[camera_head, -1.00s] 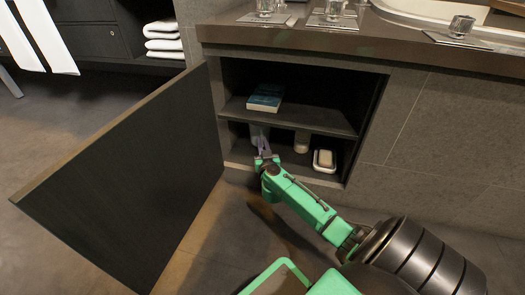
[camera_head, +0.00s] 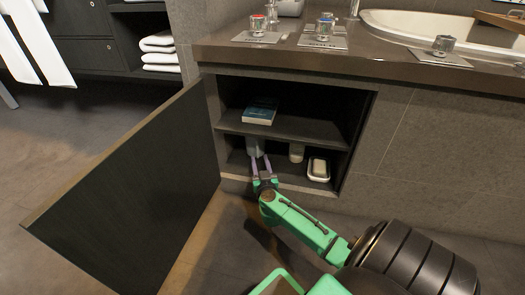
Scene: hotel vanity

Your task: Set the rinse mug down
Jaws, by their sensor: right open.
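The rinse mug seems to be the grey cup (camera_head: 254,144) on the cabinet's lower level, at the left; my fingers cover part of it. My right gripper (camera_head: 261,160) reaches into the lower opening from the front. Its two purple fingers are spread apart, just in front of the cup. Whether they touch its sides I cannot tell. The cup looks upright on the cabinet floor. My left gripper is not in view.
A pale cup (camera_head: 296,152) and a soap dish with soap (camera_head: 318,170) stand to the right on the same level. A blue book (camera_head: 260,111) lies on the shelf (camera_head: 315,133) above. The open cabinet door (camera_head: 135,195) bounds the left side.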

